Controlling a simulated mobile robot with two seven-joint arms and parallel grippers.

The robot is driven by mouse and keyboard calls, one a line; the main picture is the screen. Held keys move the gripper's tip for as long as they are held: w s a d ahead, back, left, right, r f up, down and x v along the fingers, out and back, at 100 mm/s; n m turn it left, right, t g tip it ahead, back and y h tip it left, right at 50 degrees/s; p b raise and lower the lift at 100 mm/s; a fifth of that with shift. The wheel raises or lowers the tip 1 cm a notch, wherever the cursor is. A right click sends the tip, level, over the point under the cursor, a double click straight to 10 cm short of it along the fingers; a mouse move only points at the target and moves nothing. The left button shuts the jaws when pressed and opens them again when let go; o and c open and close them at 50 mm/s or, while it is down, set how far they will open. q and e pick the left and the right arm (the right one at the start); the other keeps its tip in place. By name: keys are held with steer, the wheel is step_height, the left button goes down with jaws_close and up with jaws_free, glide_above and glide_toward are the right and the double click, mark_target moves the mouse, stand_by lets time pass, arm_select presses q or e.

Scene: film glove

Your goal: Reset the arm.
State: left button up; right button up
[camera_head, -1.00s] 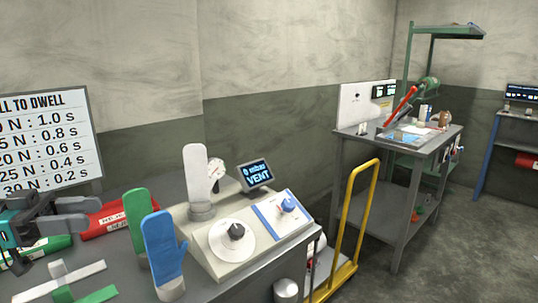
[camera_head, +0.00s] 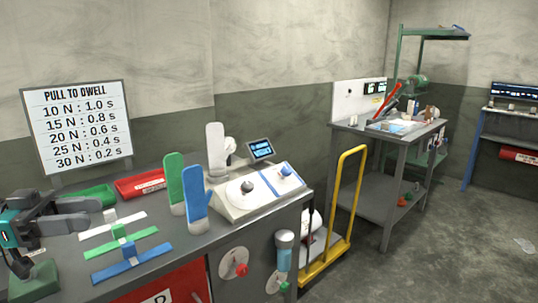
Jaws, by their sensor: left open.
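My left gripper (camera_head: 82,214) comes in from the left over the grey bench. Its two dark fingers point right and are apart, with nothing seen between them. My right gripper is not in view. A green glove form (camera_head: 175,183) and a blue one (camera_head: 195,210) stand upright on the bench, right of the gripper and apart from it. A white glove form (camera_head: 215,150) stands by the console (camera_head: 236,203). White, green and blue film strips (camera_head: 132,262) lie flat on the bench, to the right of and below the gripper.
A red tray (camera_head: 140,185) and a green tray (camera_head: 98,195) lie behind the strips. A "PULL TO DWELL" board (camera_head: 78,125) stands at the back. A yellow-handled cart (camera_head: 343,200) is right of the bench, before a grey table (camera_head: 365,195). Floor at right is mostly clear.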

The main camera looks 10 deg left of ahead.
arm_select(q)
steer(key=d+f+n+t+y, duration=0.4)
steer(key=d+f+n+t, duration=0.15)
steer(key=f, duration=0.55)
steer(key=d+f+n+t+y, duration=0.4)
steer(key=d+f+t, duration=0.2)
steer(key=f, duration=0.6)
steer(key=s+d+f+n+g+y, duration=0.1)
steer(key=s+d+f+g+y, duration=0.2)
steer(key=s+f, duration=0.3)
steer(key=s+d+f+n+g+y, duration=0.1)
steer(key=s+d+f+g+y, duration=0.2)
steer(key=s+f, duration=0.4)
steer(key=shift+s+d+f+y, duration=0.15)
steer(key=shift+d+f+y, duration=0.2)
steer(key=shift+f+y, duration=0.3)
